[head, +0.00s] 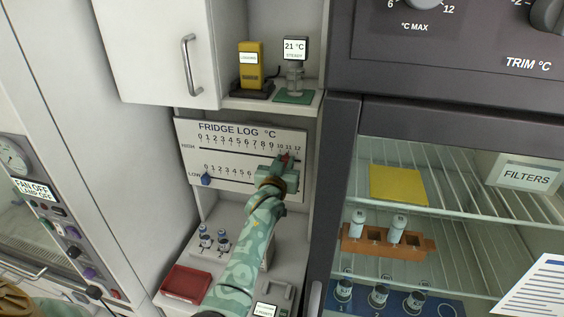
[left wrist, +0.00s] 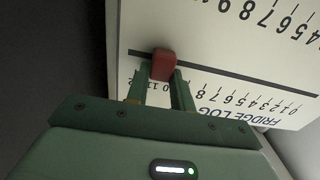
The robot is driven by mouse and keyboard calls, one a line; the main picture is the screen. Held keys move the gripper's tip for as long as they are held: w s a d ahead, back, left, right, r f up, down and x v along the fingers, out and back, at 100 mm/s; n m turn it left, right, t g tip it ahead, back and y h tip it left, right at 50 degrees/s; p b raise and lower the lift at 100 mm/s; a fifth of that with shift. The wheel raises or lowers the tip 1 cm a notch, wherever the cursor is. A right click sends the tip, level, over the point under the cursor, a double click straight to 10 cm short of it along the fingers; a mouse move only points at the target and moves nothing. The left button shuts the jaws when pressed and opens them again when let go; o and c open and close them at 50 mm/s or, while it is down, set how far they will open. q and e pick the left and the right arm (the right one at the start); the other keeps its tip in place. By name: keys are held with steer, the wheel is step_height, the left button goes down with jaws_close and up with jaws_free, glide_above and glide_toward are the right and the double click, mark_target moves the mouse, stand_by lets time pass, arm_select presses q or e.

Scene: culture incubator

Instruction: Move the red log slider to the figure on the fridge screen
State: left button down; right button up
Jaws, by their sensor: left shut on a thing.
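The white fridge log board (head: 232,160) has a HIGH row above a LOW row, each with numbers. The red log slider (head: 286,156) sits in the HIGH row slot near its right end, around 10 to 12; the exact mark is hard to tell. In the left wrist view the red slider (left wrist: 164,64) is a block on the dark slot. My left gripper (head: 283,164) is shut on it, its two green fingers (left wrist: 162,75) on either side. The gripper covers the right part of the LOW row. My right gripper is not in view.
A blue slider (head: 206,179) sits near 0 in the LOW row. Above, a shelf holds a yellow device (head: 250,66) and a display reading 21 °C, STEADY (head: 295,48). A glass-fronted incubator (head: 440,130) stands at right.

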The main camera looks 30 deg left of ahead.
arm_select(q)
steer(key=shift+w+d, duration=0.1)
steer(key=shift+d, duration=0.35)
steer(key=c, duration=1.3)
jaws_free()
steer(key=shift+o, duration=0.5)
